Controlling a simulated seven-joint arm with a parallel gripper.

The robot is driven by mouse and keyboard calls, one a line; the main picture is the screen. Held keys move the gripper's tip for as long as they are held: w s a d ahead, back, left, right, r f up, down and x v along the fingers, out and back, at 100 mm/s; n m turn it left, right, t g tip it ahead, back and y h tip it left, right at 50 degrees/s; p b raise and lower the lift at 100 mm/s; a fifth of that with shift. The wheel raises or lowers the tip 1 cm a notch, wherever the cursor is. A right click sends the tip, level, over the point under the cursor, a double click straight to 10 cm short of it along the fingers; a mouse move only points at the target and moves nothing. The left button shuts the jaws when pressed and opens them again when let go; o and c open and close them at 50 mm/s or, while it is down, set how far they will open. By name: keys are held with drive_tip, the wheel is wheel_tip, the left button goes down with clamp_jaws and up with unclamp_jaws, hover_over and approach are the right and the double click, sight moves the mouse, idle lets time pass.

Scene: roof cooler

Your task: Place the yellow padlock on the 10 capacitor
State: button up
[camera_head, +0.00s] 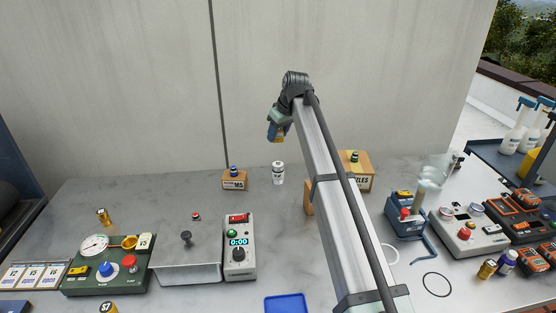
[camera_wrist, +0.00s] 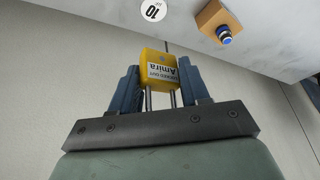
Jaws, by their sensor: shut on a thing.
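My gripper (camera_wrist: 160,88) is shut on the yellow padlock (camera_wrist: 158,72), which carries a white label reading "Amira"; its shackle points back toward the gripper's palm. In the head view my gripper (camera_head: 277,132) hangs in the air above the worktop, with the padlock only a small patch between its fingers. The 10 capacitor (camera_head: 278,173) is a small white cylinder standing on the worktop below my gripper. In the wrist view the capacitor's white round top (camera_wrist: 153,11) shows the number 10, beyond the padlock and apart from it. Nothing is seen on that top.
A wooden box (camera_head: 235,184) with a blue-topped piece stands left of the capacitor. Another wooden box (camera_head: 362,182) is to the right, behind my arm. A timer unit (camera_head: 240,262), a metal tray (camera_head: 187,274) and a gauge panel (camera_head: 104,277) stand front left.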

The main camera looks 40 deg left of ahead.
wheel_tip(320, 180, down, 9)
drive_tip(key=shift+r, duration=0.1)
idle(0.4)
drive_tip(key=o, duration=1.1)
drive_tip(key=shift+f, duration=0.2)
drive_tip(key=v, duration=1.2)
drive_tip(key=shift+a+r, duration=0.1)
drive_tip(key=shift+r, duration=0.15)
